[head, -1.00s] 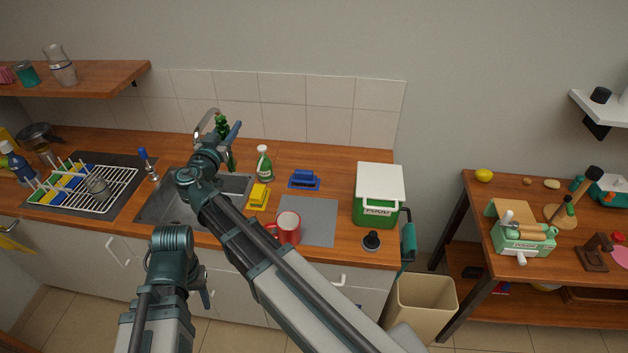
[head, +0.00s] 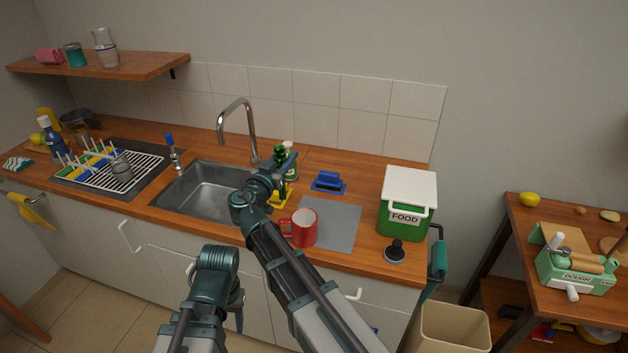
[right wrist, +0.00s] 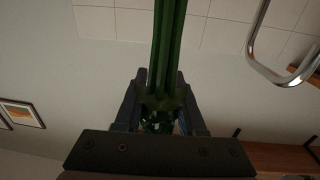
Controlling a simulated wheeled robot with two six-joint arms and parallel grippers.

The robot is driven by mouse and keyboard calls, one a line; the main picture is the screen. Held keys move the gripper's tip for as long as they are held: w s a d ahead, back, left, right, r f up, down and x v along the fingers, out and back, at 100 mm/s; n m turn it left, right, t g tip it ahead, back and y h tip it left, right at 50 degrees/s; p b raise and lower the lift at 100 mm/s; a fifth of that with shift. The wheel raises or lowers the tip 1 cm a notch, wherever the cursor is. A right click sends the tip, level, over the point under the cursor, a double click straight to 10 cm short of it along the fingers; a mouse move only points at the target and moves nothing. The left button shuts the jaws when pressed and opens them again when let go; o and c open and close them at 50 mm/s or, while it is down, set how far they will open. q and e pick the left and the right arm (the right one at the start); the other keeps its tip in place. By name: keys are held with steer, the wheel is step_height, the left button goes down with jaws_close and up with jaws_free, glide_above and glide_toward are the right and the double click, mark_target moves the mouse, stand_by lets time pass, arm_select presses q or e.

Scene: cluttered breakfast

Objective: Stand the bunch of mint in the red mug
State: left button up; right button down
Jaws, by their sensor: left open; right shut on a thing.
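The red mug (head: 304,231) stands upright on the counter at the left edge of a grey mat, its handle to the left. My right gripper (head: 277,170) is shut on the bunch of mint, behind and slightly left of the mug in the head view, apart from it. Only a little green of the mint (head: 280,152) shows there, beside a bottle. In the right wrist view the long green stems (right wrist: 169,45) run between the fingers of the gripper (right wrist: 160,100). My left gripper (head: 238,308) is open, low in front of the counter, partly hidden by its arm.
The sink (head: 190,190) with its tall tap (head: 236,115) lies left of the mug.

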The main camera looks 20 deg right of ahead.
arm_select(q)
steer(key=shift+d+r+p, duration=0.1)
steer(key=shift+r+p, duration=0.1)
steer(key=shift+p, duration=0.65)
arm_select(e)
steer(key=s+d+m+g+h, duration=0.1)
steer(key=s+d+h, duration=0.1)
steer(key=s+d, duration=0.3)
steer(key=shift+d+r+m+g, duration=0.15)
steer(key=shift+r+m+g, duration=0.05)
steer(key=shift+m+g, duration=0.1)
arm_select(q)
steer(key=shift+f, duration=0.1)
arm_select(e)
steer(key=shift+s+f, duration=0.1)
steer(key=shift+s, duration=0.05)
arm_select(q)
step_height(320, 180, down, 12)
steer(key=b, duration=1.2)
steer(key=shift+f, duration=0.15)
arm_select(e)
step_height(320, 180, down, 12)
steer(key=shift+f, duration=0.2)
arm_select(q)
steer(key=shift+f+b, duration=0.55)
steer(key=shift+b, duration=0.25)
arm_select(e)
steer(key=shift+f, duration=0.55)
steer(key=shift+c, duration=2.1)
jaws_free()
